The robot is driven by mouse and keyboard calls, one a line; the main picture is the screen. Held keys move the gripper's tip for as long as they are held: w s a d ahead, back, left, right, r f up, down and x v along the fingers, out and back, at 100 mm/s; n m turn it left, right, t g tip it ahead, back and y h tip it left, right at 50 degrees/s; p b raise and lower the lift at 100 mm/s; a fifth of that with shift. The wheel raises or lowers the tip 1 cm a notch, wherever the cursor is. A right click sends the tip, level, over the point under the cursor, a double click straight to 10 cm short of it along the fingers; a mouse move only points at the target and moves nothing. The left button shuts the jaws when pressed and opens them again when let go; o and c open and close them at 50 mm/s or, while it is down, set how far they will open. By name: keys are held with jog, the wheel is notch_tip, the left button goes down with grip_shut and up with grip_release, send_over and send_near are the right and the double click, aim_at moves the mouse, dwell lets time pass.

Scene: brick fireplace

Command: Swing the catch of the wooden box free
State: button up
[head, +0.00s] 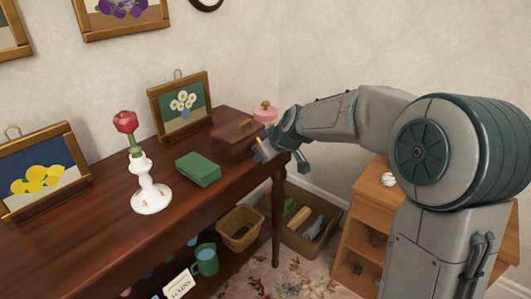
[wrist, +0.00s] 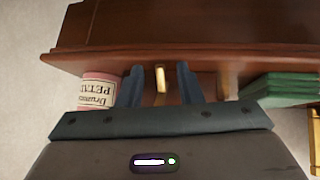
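The wooden box (head: 228,140) is reddish brown with a handle on its lid. It stands on the dark table between the green box and the pink jar. In the wrist view, which is upside down, the box front (wrist: 206,84) is mostly hidden by my gripper. A narrow, pale brass-coloured catch (wrist: 161,79) shows upright between my fingers. My gripper (wrist: 160,72) is open, one finger on each side of the catch, with gaps to both. In the head view my gripper (head: 262,152) is at the front of the box; fine contact there is too small to tell.
A pink jar (wrist: 98,92) is close beside one finger; its lid shows in the head view (head: 265,112). A green box (head: 198,168), a white candlestick (head: 150,190) with a red flower, and framed pictures stand along the table (head: 95,240). Baskets sit below.

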jog(key=p+v, duration=0.1)
jog(key=v, duration=1.3)
jog(key=shift+f, duration=0.1)
jog(key=s+d+r+m+g+h+p, duration=0.1)
jog(key=s+d+r+m+p, duration=0.1)
jog(key=s+p, duration=0.4)
jog(key=s+d+r+m+g+h+p, duration=0.1)
jog(key=s+d+r+m+h+p, duration=0.1)
jog(key=s+p, duration=0.5)
jog(key=s+d+r+m+g+h+p, duration=0.1)
jog(key=s+d+r+m+p, duration=0.3)
jog(key=s, duration=0.7)
jog(key=d+m+g+p, duration=0.1)
jog(key=d+p, duration=0.1)
jog(key=d, duration=0.1)
jog(key=shift+s+d+m+h+p, duration=0.15)
jog(key=shift+s+m+h+p, duration=0.1)
jog(key=shift+m+h+p, duration=0.15)
jog(key=shift+r, duration=0.1)
jog(key=shift+c, duration=0.2)
dwell(0.4)
